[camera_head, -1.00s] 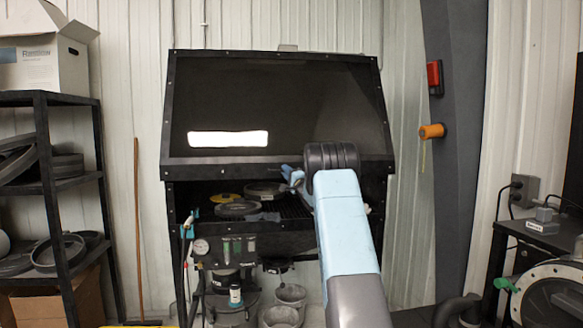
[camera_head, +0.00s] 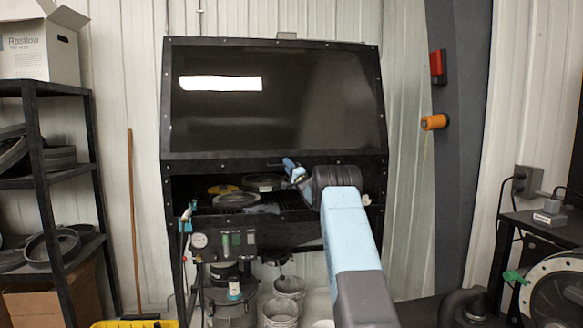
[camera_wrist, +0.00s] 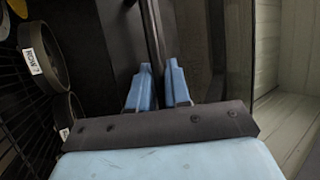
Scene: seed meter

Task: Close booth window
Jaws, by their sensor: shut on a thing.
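The booth window (camera_head: 275,100) is a dark tinted pane in a black bolted frame, hung on the front of the black booth in the head view. It hangs tilted, with an opening below its lower edge. My gripper (camera_head: 293,170) is at that lower edge, right of its middle. In the wrist view the two blue fingertips of my gripper (camera_wrist: 160,86) stand on either side of a thin black strip, the edge of the window frame (camera_wrist: 152,38), and are shut on it. The exact contact is partly hidden.
Inside the booth, several round pans (camera_head: 236,200) lie on a dark grate. Gauges (camera_head: 200,240) and buckets (camera_head: 283,308) are below. A black shelf (camera_head: 45,180) stands left and a bench (camera_head: 545,230) right. An orange knob (camera_head: 434,122) is on the grey post.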

